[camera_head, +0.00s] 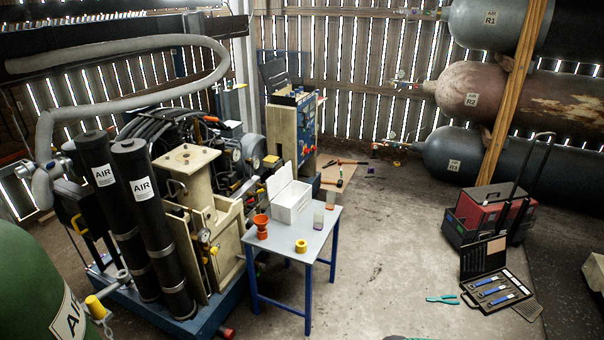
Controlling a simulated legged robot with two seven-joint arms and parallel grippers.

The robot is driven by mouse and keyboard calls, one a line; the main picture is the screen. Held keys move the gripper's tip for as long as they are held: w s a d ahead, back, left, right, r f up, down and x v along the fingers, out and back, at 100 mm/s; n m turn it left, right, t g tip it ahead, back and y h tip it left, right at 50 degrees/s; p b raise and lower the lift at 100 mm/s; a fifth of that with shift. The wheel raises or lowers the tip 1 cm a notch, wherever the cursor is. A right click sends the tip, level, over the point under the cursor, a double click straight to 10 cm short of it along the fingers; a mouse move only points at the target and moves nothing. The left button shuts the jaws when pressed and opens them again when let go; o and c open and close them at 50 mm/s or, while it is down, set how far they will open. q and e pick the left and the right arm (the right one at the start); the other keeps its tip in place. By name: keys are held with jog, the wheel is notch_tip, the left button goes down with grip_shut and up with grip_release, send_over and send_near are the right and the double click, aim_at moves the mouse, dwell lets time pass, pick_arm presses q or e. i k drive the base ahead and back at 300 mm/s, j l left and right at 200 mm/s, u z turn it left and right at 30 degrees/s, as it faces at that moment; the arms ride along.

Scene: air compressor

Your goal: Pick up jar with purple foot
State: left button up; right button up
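A small pale, see-through jar (318,219) with what looks like a purple foot stands upright on the small grey table (277,259) with blue legs. It is just right of the open white box (291,206). A second small pale jar (330,201) stands behind it near the table's right edge; the colour of its foot is too small to tell. Neither of my grippers shows in this view.
A red funnel-like piece (261,226) and a yellow ring (301,246) also sit on the table. The compressor (185,165) stands close on the left. An open tool case (492,286) and teal pliers (442,299) lie on the right. The floor between is clear.

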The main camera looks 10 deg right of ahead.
aim_at(318, 216)
jog(key=i+l, duration=0.2)
jog(key=i, duration=0.35)
jog(key=i+l+z, duration=0.1)
jog(key=i, duration=0.45)
jog(key=i+l, duration=0.3)
jog(key=i, duration=0.25)
jog(key=i+l+z, duration=0.1)
jog(key=i, duration=0.45)
jog(key=i+l+u, duration=0.1)
jog(key=l, duration=0.25)
jog(key=i+l+u, duration=0.1)
jog(key=i+l, duration=0.2)
jog(key=l, duration=0.1)
